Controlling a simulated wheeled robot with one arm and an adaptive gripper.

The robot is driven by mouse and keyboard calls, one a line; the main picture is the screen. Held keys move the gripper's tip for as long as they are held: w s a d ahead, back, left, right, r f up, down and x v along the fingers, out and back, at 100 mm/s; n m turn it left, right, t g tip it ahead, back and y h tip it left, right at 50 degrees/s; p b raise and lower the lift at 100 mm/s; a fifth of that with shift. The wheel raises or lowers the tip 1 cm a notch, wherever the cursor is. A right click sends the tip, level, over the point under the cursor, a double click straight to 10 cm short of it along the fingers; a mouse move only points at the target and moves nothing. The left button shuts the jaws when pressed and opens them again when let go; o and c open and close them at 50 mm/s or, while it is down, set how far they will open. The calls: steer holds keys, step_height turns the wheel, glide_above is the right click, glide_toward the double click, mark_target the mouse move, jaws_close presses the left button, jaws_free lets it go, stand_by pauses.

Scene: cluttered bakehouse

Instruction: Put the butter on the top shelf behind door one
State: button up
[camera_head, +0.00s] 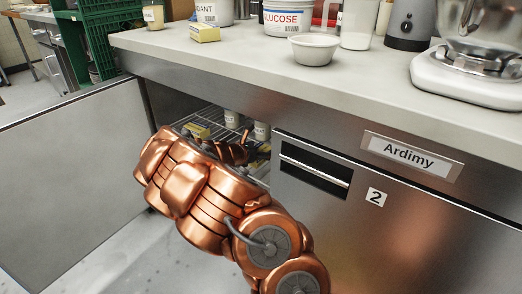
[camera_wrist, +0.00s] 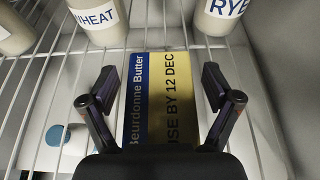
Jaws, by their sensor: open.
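A butter pack (camera_wrist: 160,70), blue and yellow, marked "Beurdonne Butter" and "USE BY 12 DEC", lies on a wire shelf (camera_wrist: 65,75) in the wrist view. My gripper (camera_wrist: 159,82) is open, with one finger on each side of the pack and a visible gap on both sides. In the head view my copper arm reaches into the open cabinet and hides most of the gripper. The open door (camera_head: 70,180) stands at the left. A wire shelf (camera_head: 216,118) shows inside, with a yellow pack (camera_head: 197,130) on it.
A WHEAT jar (camera_wrist: 97,18) and a RYE jar (camera_wrist: 222,12) stand just beyond the pack.

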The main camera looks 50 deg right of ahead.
steer(key=shift+a+r, duration=0.3)
steer(key=shift+a, duration=0.1)
steer(key=p+v, duration=0.4)
steer(key=v, duration=0.7)
steer(key=shift+a, duration=0.1)
stand_by(0.4)
